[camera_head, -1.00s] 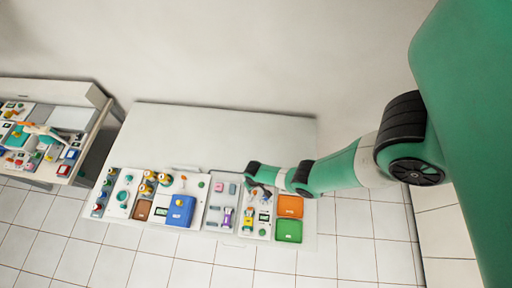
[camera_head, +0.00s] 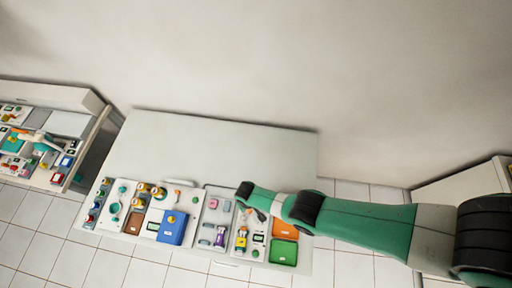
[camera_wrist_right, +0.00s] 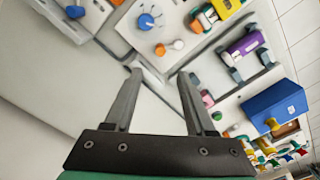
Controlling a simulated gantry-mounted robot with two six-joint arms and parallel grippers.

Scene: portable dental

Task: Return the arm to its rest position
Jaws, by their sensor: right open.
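My right arm, green with black joints, comes in from the right in the head view and reaches over the right part of the white table (camera_head: 215,150). Its gripper (camera_head: 258,213) is small there, above the items around the grey tray. In the right wrist view the gripper (camera_wrist_right: 160,74) has its two dark fingers spread apart, with nothing between them. The fingertips appear against the white table surface and a pale panel edge. My left gripper does not show in either view.
Below the arm are a green bin (camera_head: 283,252), an orange bin (camera_head: 285,229) and a grey tray (camera_head: 207,225) with a purple item (camera_wrist_right: 244,45). A blue box (camera_head: 172,227) stands to their left. The table's back half is clear. A second bench (camera_head: 70,124) stands far left.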

